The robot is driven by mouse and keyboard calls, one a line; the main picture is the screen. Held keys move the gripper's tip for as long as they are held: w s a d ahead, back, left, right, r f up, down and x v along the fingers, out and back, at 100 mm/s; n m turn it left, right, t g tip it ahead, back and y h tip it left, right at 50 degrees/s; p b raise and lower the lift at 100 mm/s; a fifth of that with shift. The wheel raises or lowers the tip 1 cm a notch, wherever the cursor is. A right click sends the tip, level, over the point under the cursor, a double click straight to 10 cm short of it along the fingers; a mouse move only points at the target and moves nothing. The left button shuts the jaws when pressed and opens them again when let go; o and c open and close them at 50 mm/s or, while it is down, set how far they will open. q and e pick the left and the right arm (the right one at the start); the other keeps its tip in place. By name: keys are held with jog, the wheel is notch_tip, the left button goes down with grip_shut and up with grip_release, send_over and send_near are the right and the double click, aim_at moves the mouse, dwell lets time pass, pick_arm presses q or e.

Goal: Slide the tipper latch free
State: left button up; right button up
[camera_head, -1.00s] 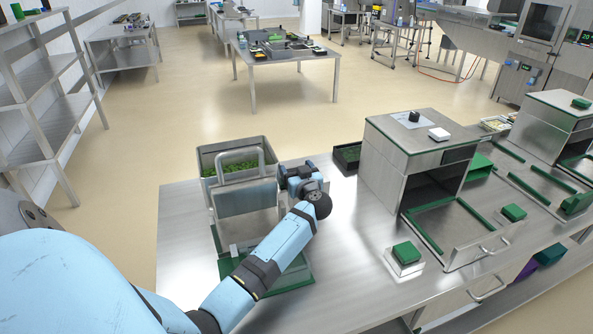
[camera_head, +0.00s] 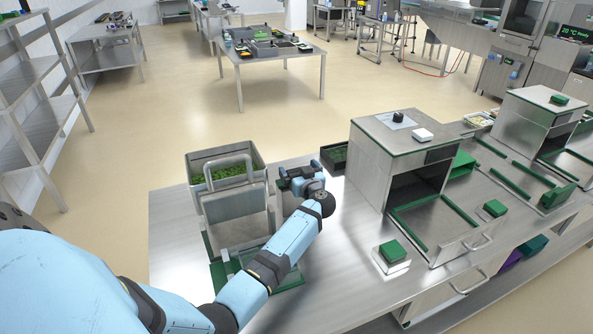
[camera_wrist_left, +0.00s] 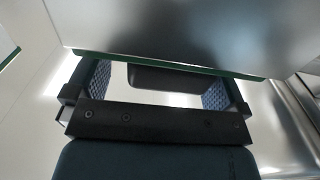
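The tipper (camera_head: 236,207) is a steel plate with a raised tube frame, standing upright on a green-edged base at the left of the bench. Behind it is a steel bin (camera_head: 192,170) with green contents. My left gripper (camera_head: 294,172) is just right of the tipper's plate. In the left wrist view its two blue-padded fingers (camera_wrist_left: 155,85) are spread wide. A dark rounded block (camera_wrist_left: 165,78) shows between them below a green-edged panel; I cannot tell whether it is the latch. Neither finger visibly touches it. My right gripper is not in view.
A steel sealer box (camera_head: 400,160) with a green-railed drawer stands to the right. A low dark tray (camera_head: 333,156) lies just beyond the gripper. A green push-button (camera_head: 392,252) sits near the front.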

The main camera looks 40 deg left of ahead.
pick_arm(q)
jog(key=shift+s+d, duration=0.1)
jog(key=shift+s, duration=0.05)
jog(key=p+v, duration=0.8)
jog(key=v, duration=0.5)
jog(key=shift+d+p, duration=0.3)
